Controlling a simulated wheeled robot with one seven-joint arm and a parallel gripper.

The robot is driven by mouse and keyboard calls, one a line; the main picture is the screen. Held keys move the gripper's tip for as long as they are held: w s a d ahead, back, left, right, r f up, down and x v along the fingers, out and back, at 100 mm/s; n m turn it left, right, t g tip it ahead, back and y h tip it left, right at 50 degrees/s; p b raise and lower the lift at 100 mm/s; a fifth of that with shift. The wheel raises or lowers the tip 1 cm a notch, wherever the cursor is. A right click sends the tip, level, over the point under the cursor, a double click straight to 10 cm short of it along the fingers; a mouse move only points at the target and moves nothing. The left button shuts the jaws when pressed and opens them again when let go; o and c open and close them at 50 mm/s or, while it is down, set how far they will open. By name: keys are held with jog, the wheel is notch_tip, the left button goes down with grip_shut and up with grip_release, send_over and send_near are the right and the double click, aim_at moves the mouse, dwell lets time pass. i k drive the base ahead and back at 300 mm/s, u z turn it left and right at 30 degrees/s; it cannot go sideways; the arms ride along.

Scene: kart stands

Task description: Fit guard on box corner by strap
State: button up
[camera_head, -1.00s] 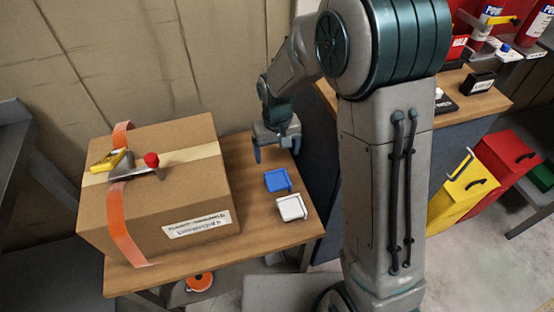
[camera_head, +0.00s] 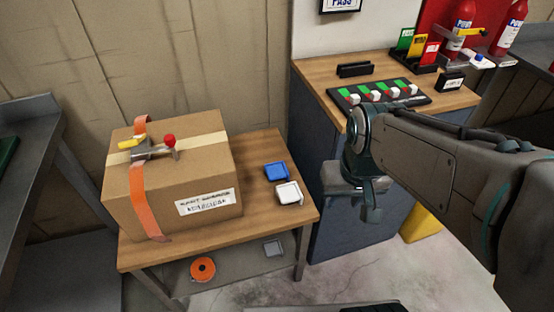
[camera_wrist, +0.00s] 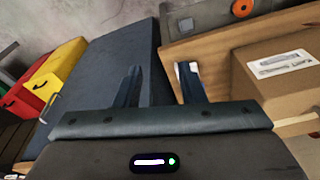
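A cardboard box (camera_head: 190,178) with a white label stands on the small wooden table (camera_head: 262,215). An orange strap (camera_head: 146,203) runs over its left part, with a buckle (camera_head: 152,150) carrying a red knob and a yellow handle on top. A blue corner guard (camera_head: 276,172) and a white corner guard (camera_head: 288,193) lie on the table right of the box. My gripper (camera_head: 370,205) is in the air right of the table, apart from both guards. In the wrist view its fingers (camera_wrist: 160,84) are spread with nothing held; a white piece shows partly behind the right finger.
An orange roll (camera_head: 203,269) and a grey square piece (camera_head: 273,248) are on the lower shelf. A cabinet (camera_head: 335,215) with a board of coloured pieces (camera_head: 385,95) stands right of the table. A grey bench (camera_head: 35,140) is at left. The table's right part has free room.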

aim_at(113, 199)
jog(key=k, duration=1.2)
jog(key=u, duration=0.7)
jog(key=i, duration=1.45)
jog(key=z, duration=0.75)
